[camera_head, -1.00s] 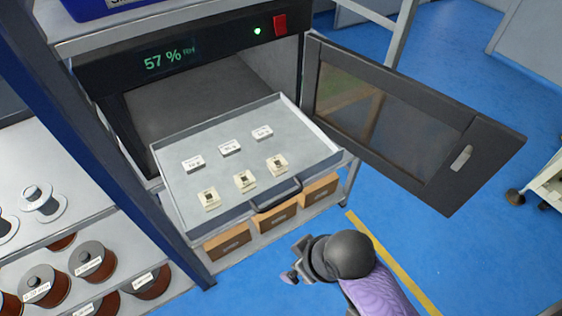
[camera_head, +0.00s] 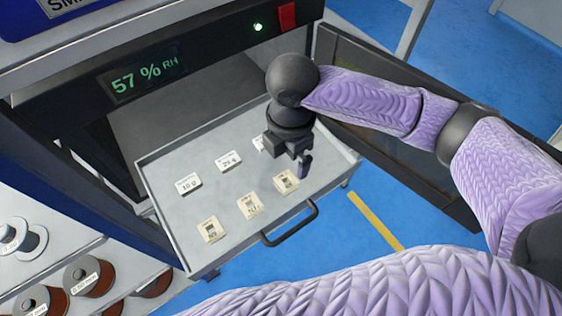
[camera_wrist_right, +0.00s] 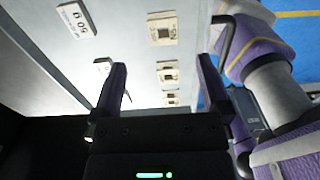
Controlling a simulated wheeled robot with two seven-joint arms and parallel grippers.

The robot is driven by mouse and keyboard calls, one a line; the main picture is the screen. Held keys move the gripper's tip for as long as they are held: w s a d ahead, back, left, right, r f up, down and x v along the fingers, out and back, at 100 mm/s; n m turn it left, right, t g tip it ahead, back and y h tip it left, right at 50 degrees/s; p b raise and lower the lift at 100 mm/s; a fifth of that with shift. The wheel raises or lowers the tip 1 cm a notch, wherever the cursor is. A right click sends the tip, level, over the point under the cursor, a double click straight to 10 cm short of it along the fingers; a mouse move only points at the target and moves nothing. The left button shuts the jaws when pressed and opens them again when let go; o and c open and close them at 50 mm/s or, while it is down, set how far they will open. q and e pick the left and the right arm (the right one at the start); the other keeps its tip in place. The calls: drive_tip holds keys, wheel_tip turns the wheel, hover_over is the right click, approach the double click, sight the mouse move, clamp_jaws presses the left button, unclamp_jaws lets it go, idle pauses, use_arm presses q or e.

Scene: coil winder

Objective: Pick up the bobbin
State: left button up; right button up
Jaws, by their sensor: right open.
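Three small beige square pieces with dark centres, which look like bobbins, lie in a row along the front of the pulled-out grey tray (camera_head: 220,240): left (camera_head: 211,229), middle (camera_head: 249,205) and right (camera_head: 286,182). My right gripper (camera_head: 292,158) is above the tray's right part, close to the right piece and apart from it. In the right wrist view the jaws (camera_wrist_right: 160,78) are open and empty. The nearest beige piece (camera_wrist_right: 162,28) shows beyond the fingertips, with others (camera_wrist_right: 168,72) behind it. My left gripper is not in view.
White labelled blocks (camera_head: 188,183) form a second row, one partly hidden by my right gripper. The tray handle (camera_head: 290,225) juts out in front. The cabinet's open door (camera_head: 440,190) stands right, behind my arm. Wire spools (camera_head: 88,277) sit on shelves at left.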

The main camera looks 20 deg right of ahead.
sight(289, 179)
drive_tip(key=f, duration=0.2)
drive_tip(key=s+f+b, duration=0.1)
drive_tip(key=f, duration=0.2)
drive_tip(key=f+b, duration=0.1)
drive_tip(key=f, duration=0.3)
drive_tip(key=shift+w+d+b, duration=0.15)
drive_tip(key=shift+w+b, duration=0.1)
drive_tip(key=shift+b, duration=0.1)
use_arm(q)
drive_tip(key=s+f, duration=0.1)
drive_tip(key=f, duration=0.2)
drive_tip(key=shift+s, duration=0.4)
use_arm(e)
drive_tip(key=shift+r, duration=0.1)
drive_tip(key=shift+c, duration=1.3)
clamp_jaws()
wheel_tip(289, 179, up, 10)
drive_tip(key=p, duration=0.3)
drive_tip(key=shift+w+f, duration=0.1)
drive_tip(key=shift+f, duration=0.15)
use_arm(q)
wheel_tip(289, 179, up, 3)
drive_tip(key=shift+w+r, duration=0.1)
use_arm(e)
drive_tip(key=shift+r, duration=0.25)
